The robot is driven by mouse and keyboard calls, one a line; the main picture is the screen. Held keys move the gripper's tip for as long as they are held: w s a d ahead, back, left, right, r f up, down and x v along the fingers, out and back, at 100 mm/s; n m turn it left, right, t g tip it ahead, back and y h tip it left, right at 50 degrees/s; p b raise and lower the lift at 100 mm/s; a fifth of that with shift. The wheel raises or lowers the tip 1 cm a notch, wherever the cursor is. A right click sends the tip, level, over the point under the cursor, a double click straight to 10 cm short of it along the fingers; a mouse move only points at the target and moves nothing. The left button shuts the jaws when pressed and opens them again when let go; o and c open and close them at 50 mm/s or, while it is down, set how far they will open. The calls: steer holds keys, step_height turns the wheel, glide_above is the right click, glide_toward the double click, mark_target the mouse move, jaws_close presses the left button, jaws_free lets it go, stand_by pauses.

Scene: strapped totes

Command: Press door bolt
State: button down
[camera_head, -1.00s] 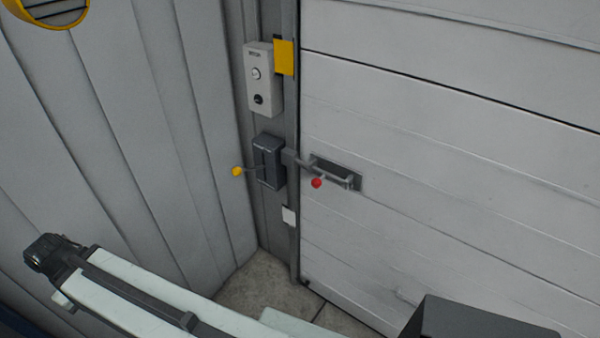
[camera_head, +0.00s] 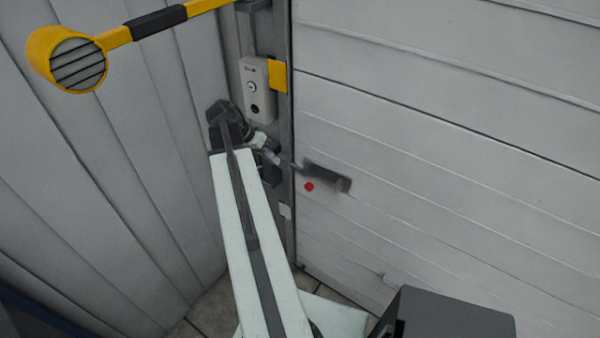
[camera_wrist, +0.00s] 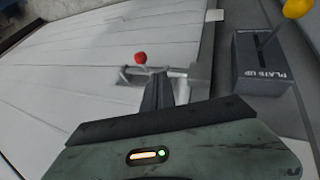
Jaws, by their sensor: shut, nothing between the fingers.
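The door bolt (camera_head: 328,177) is a grey metal bar in a recessed plate at the left edge of the white slatted door, with a red round knob (camera_head: 309,187). In the wrist view, the bolt (camera_wrist: 190,72) and its red knob (camera_wrist: 140,58) lie just beyond my gripper (camera_wrist: 162,76). My gripper's dark fingers are shut and empty, pointing at the bolt bar; I cannot tell whether they touch it. In the head view my arm reaches up to the door post left of the bolt, and the gripper is small and unclear there.
A grey key box (camera_head: 258,90) sits above on the post. A yellow pole (camera_head: 120,38) crosses the upper left. Ribbed wall stands at left.

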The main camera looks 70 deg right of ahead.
mark_target(312, 182)
steer(key=s+a+r+b+x, duration=0.1)
steer(key=s+b+x, duration=0.1)
steer(key=b+x, duration=0.7)
steer(key=x, duration=0.3)
steer(key=shift+s, duration=0.35)
steer(key=shift+a+f, duration=0.1)
steer(key=shift+f, duration=0.05)
